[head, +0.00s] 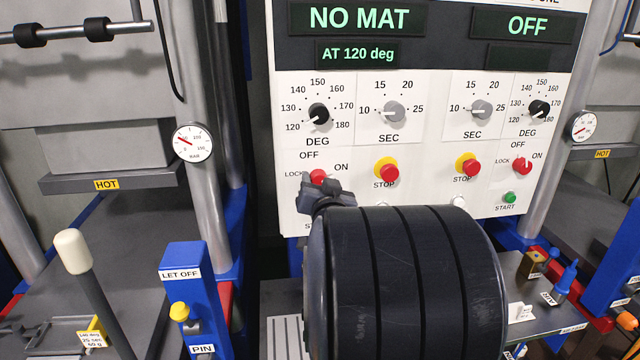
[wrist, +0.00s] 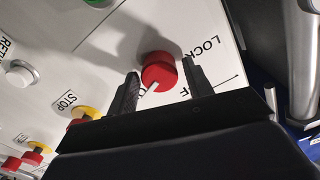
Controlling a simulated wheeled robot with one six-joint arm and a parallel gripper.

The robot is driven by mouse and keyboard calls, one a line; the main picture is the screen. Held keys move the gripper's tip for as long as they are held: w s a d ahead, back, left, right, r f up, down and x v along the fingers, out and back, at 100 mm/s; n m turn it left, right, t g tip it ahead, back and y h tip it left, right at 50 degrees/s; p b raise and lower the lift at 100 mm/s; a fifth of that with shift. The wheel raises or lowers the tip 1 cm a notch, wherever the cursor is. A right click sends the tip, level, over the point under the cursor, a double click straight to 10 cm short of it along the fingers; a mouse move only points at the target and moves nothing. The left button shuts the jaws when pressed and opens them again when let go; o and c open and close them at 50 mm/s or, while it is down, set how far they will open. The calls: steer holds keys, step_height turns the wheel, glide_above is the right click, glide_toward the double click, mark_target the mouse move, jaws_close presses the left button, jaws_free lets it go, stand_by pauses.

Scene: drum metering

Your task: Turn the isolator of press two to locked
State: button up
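The left isolator, a red knob (head: 318,177), is on the white control panel, with OFF above, LOCK to its left and ON to its right. In the wrist view this knob (wrist: 158,72) lies between my fingers, its white mark pointing toward the ON side, away from LOCK. My gripper (head: 322,188) is open around it, with gaps visible beside the knob in the wrist view; whether it touches is unclear. A second red isolator (head: 522,166) is at the panel's right. A cut-off label ending in ONE shows above the right half; no label for press two is readable.
Red stop buttons on yellow collars (head: 388,171) (head: 468,166) sit between the isolators. A green START button (head: 510,197) is at the lower right. The left display (head: 358,18) reads NO MAT, the right one (head: 526,24) OFF. A blue LET OFF post (head: 186,300) stands lower left.

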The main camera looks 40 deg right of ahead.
steer(key=c, duration=0.8)
